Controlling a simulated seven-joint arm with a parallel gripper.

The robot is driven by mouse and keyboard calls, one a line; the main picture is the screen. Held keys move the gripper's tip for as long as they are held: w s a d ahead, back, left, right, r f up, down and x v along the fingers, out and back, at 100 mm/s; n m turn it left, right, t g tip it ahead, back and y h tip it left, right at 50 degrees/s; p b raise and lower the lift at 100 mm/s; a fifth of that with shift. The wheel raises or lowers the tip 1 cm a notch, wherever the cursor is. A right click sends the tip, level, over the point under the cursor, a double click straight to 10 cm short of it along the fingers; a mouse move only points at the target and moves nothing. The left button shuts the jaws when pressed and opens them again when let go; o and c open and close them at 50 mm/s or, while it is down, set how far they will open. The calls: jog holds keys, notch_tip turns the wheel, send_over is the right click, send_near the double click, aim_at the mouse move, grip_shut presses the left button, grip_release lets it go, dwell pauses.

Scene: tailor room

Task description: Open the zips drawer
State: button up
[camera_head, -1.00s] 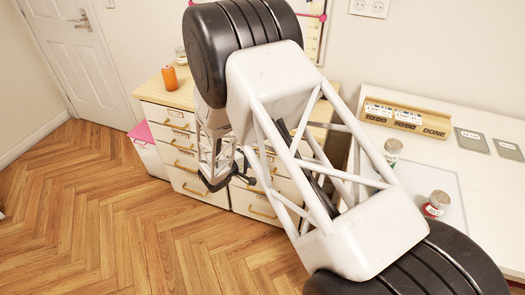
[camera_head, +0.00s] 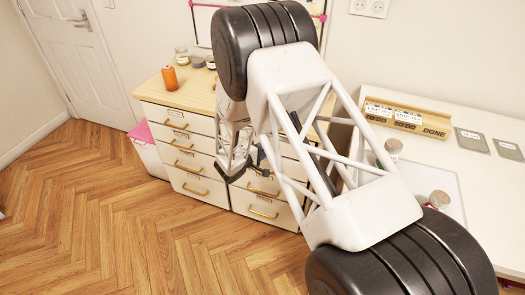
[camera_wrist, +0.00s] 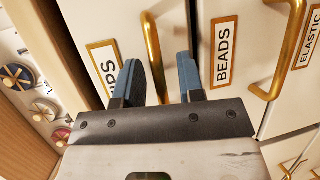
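The zips drawer shows in the wrist view by its brass-framed label (camera_wrist: 106,68), partly hidden by my left finger so that only "PS" reads. A brass bar handle (camera_wrist: 152,52) stands between this label and the "BEADS" label, and appears to be the zips drawer's. The drawer looks closed. My gripper (camera_wrist: 158,62) is open, with one blue-grey finger on each side of the handle. The handle passes between the fingers; I cannot tell whether either touches it. In the head view my gripper (camera_head: 238,168) is at the right-hand drawer column, and my arm hides the upper drawers there.
The beads label (camera_wrist: 222,50) and another brass handle (camera_wrist: 287,60) lie to the right. A white desk (camera_head: 490,185) stands right of the drawers. Free wooden floor (camera_head: 130,225) lies in front.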

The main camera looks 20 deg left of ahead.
jog(key=shift+c, duration=0.4)
grip_shut()
jog(key=shift+s, duration=0.1)
jog(key=s, duration=2.6)
jog(key=shift+s, duration=0.2)
jog(key=shift+o, duration=0.4)
grip_release()
jog(key=shift+s+a, duration=0.1)
jog(key=shift+s, duration=0.05)
